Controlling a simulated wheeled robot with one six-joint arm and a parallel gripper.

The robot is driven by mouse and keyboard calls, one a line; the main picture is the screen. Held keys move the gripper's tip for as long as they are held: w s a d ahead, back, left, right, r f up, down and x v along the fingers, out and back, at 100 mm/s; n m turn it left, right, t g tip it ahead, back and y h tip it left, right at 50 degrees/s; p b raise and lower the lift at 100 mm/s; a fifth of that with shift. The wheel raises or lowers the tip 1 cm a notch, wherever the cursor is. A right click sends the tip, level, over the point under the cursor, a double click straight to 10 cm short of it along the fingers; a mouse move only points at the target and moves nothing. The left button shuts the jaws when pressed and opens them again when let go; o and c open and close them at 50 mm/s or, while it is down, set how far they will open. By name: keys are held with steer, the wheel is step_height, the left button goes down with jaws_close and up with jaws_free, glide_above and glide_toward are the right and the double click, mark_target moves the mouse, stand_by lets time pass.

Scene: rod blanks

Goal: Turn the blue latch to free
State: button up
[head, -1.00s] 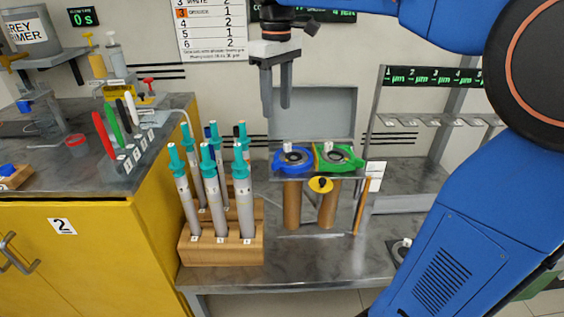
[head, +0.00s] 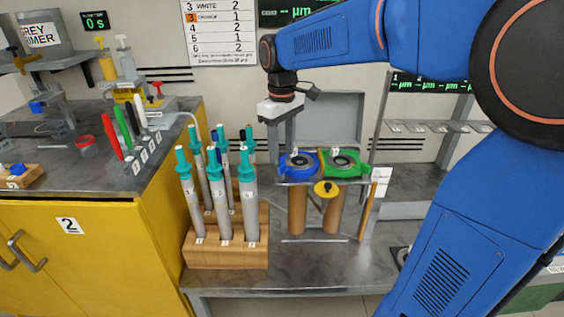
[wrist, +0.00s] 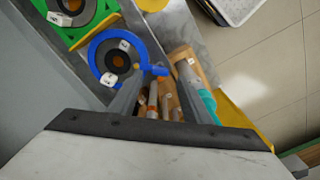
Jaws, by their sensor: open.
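The blue latch (head: 299,165) is a flat blue ring around a dark round centre, on the left of a metal stand. In the wrist view the blue latch (wrist: 97,50) lies at upper left, with a short blue handle sticking out toward the fingers. My gripper (head: 281,140) is just above and slightly left of the ring in the head view. In the wrist view my gripper (wrist: 160,78) has its fingers apart, with the handle's end showing between or just beyond the tips. I cannot tell if they touch. Nothing is held.
A green latch (head: 342,163) sits right beside the blue one. A yellow round knob (head: 326,188) is on the stand's front. A wooden rack (head: 228,256) with several teal-tipped grey tubes stands close on the left. A grey panel (head: 335,118) rises behind the stand.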

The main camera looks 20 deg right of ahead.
mark_target(282, 166)
steer(key=shift+f, duration=2.2)
steer(key=c, duration=1)
